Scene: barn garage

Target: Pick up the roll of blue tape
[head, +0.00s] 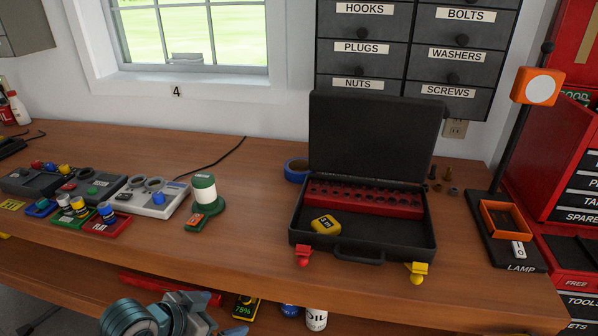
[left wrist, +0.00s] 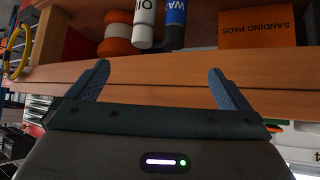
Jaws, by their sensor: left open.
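The roll of blue tape (head: 296,170) lies on the workbench, by the back left side of the open black case (head: 364,256). The case hides part of its right side. My left gripper (head: 222,314) is low at the bottom of the head view, below the bench's front edge and well apart from the tape. In the left wrist view its two blue fingers (left wrist: 158,72) are spread, with nothing between them. The tape cannot be made out in that view. My right gripper is not in view.
The case holds a red socket rack (head: 362,200) and a yellow tape measure (head: 326,225). A green-and-white lamp-like device (head: 205,190) stands left of the tape. A lower shelf holds bottles (left wrist: 144,25) and a sanding pads box (left wrist: 257,25). Bare benchtop (head: 250,215) lies left of the case.

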